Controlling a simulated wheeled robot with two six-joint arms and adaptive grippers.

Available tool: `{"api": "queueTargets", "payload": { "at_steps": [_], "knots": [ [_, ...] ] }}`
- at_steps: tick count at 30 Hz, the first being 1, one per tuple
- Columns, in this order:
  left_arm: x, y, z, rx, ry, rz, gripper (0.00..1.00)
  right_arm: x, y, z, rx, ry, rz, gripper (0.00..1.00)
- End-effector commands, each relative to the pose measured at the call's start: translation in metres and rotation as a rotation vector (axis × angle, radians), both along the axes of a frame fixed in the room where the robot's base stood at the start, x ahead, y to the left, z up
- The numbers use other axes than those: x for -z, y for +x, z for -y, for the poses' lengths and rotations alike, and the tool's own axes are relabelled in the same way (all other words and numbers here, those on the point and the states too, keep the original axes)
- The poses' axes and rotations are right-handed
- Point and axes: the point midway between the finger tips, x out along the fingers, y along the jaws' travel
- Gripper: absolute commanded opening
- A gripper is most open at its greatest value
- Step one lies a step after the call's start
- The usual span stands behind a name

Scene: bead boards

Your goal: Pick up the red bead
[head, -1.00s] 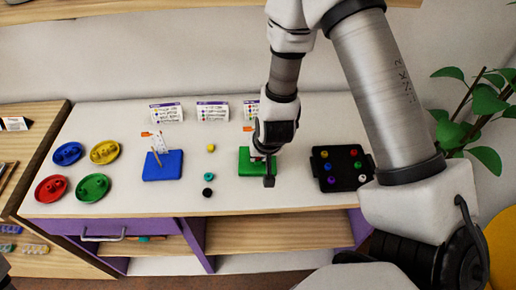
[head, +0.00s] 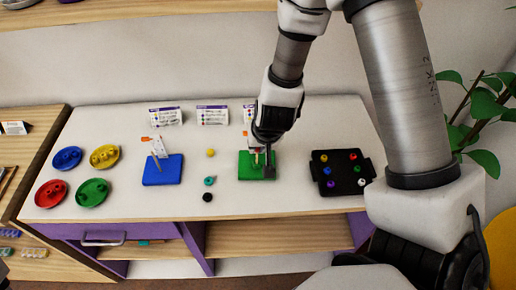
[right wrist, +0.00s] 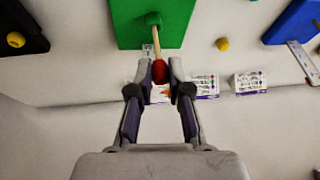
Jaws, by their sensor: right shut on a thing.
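My right gripper (head: 263,155) is over the green board (head: 246,172). In the right wrist view the gripper (right wrist: 160,72) is shut on the red bead (right wrist: 160,73). The pale peg (right wrist: 157,42) of the green board (right wrist: 180,20) rises toward that bead, with a green bead (right wrist: 153,18) low on the peg. I cannot tell whether the red bead is still around the peg's top end or just clear of it. In the head view the fingers mostly hide it.
A black tray (head: 343,188) of coloured beads stands right of the green board. A blue board (head: 162,172) with a peg stands left. Loose yellow (head: 210,153), teal (head: 209,181) and black (head: 207,197) beads lie between the boards. Several coloured dishes are at far left.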

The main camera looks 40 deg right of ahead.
Motion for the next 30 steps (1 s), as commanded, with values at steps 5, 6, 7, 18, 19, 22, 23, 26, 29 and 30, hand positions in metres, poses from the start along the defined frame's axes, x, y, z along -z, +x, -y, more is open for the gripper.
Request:
{"api": "queueTargets", "payload": {
  "at_steps": [5, 6, 7, 18, 19, 22, 23, 26, 29, 30],
  "knots": [
    [-0.034, 0.000, 0.000, 0.000, 0.000, 0.000, 0.00, -0.066, 0.001, 0.000, 0.002, 0.001, 0.005, 0.09],
    [-0.045, 0.000, 0.000, 0.000, 0.000, 0.000, 0.00, -0.083, 0.001, 0.000, 0.001, 0.002, 0.004, 0.09],
    [-0.054, 0.000, 0.000, 0.000, 0.000, 0.000, 0.00, -0.097, 0.001, 0.000, 0.002, 0.001, 0.005, 0.09],
    [-0.141, 0.001, 0.000, 0.000, 0.000, 0.001, 0.00, -0.213, 0.000, 0.000, 0.002, 0.001, 0.001, 0.09],
    [-0.141, 0.001, 0.000, 0.000, 0.000, 0.001, 0.00, -0.216, 0.000, 0.000, 0.002, 0.000, 0.002, 0.09],
    [-0.143, 0.000, 0.000, 0.000, 0.000, 0.000, 0.00, -0.224, 0.000, 0.000, 0.002, 0.000, 0.001, 0.09],
    [-0.143, 0.000, 0.000, 0.000, 0.000, 0.000, 0.00, -0.225, 0.000, 0.000, 0.001, 0.000, 0.001, 0.09],
    [-0.144, 0.000, 0.000, 0.000, 0.000, 0.000, 0.00, -0.227, 0.000, 0.000, 0.000, 0.000, 0.000, 0.09],
    [-0.143, 0.000, 0.000, 0.000, 0.000, 0.000, 0.00, -0.227, 0.000, 0.000, 0.000, 0.000, -0.001, 0.09],
    [-0.143, 0.000, 0.000, 0.000, 0.000, 0.000, 0.00, -0.227, 0.000, 0.000, 0.000, 0.000, -0.001, 0.09]
  ]
}}
